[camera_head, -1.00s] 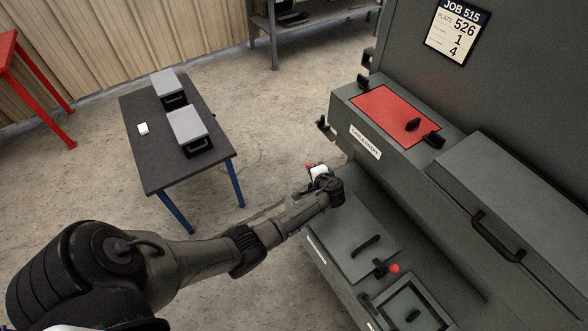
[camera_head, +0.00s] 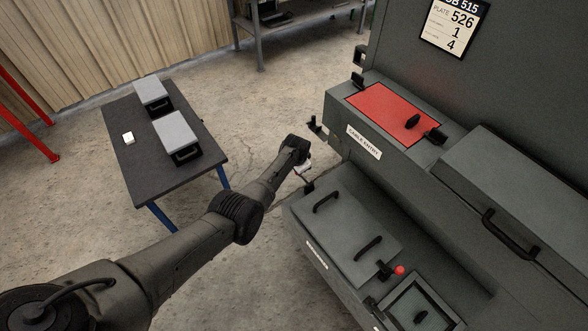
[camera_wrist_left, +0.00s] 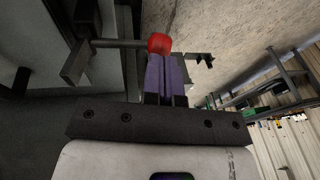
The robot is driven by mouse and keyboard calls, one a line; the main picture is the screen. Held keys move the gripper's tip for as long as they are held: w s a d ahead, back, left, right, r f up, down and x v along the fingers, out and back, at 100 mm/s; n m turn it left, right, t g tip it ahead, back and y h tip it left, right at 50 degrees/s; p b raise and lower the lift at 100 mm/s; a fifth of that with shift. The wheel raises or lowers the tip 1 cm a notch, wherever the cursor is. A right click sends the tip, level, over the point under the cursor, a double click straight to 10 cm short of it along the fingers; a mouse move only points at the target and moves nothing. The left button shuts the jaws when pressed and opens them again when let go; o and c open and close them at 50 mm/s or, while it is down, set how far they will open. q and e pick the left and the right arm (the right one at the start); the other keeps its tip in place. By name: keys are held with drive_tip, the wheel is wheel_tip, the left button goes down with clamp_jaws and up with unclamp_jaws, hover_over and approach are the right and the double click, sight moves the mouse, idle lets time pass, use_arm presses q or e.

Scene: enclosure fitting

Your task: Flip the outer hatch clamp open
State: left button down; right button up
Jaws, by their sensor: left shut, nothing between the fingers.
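The lower hatch (camera_head: 345,228) is a grey lid with two black handles on the enclosure's lower ledge. In the wrist view, the outer clamp shows as a dark bar (camera_wrist_left: 118,43) ending in a red knob (camera_wrist_left: 159,43). My left gripper (camera_head: 303,171) is at the hatch's outer end. Its purple fingers (camera_wrist_left: 165,75) are shut and empty, with their tips right at the red knob; whether they touch it I cannot tell. In the head view my wrist hides the knob. The inner clamp's red knob (camera_head: 399,270) is at the hatch's near end. My right gripper is out of view.
A red panel (camera_head: 385,108) with black catches sits above the cable entry label (camera_head: 363,141). A large grey lid (camera_head: 500,190) is at right. A dark table (camera_head: 140,175) with two grey-topped cases stands left. Floor between is clear.

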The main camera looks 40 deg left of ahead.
use_arm(q)
drive_tip(key=shift+a+f+h+b, duration=0.25)
drive_tip(key=shift+f+h+b, duration=0.1)
drive_tip(key=shift+f, duration=0.1)
drive_tip(key=shift+a+f, duration=0.1)
drive_tip(key=shift+f, duration=0.1)
drive_tip(key=shift+b, duration=0.3)
drive_tip(key=shift+a+f, duration=0.1)
drive_tip(key=shift+f, duration=0.1)
drive_tip(key=shift+s, duration=0.1)
drive_tip(key=w+a+p+v, duration=0.1)
drive_tip(key=p+v, duration=0.8)
drive_tip(key=v, duration=0.5)
drive_tip(key=shift+r+p, duration=0.3)
drive_tip(key=shift+r, duration=0.1)
